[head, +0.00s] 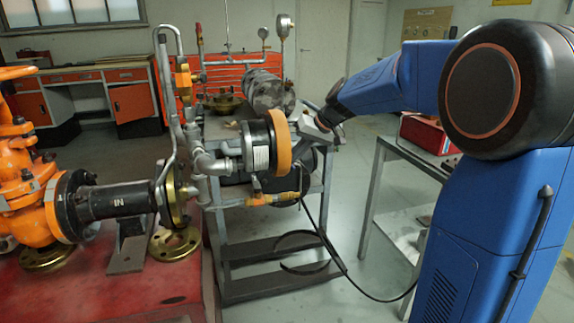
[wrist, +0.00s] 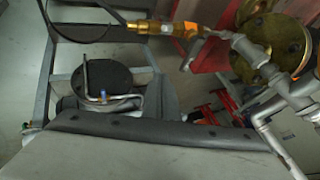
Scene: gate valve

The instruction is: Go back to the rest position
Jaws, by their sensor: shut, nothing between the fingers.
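My gripper (head: 308,126) is at the end of the blue arm in the head view, small and partly behind the orange-rimmed round part of the pipe assembly. It is shut and empty. The arm reaches from the right toward the middle of the picture. The orange gate valve (head: 32,195) stands at the far left, with its handwheel (head: 14,73) cut off by the picture edge. The orange-rimmed disc (head: 281,142) is just left of my gripper; I cannot tell whether they touch. My fingers cannot be made out in the wrist view.
A metal cart (head: 275,253) with pipes and gauges stands close beside my gripper. A black hose (head: 331,250) hangs from it. A brass fitting (wrist: 165,28) shows in the wrist view. A side table (head: 374,190) holds a red case (head: 424,134). Floor is open behind.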

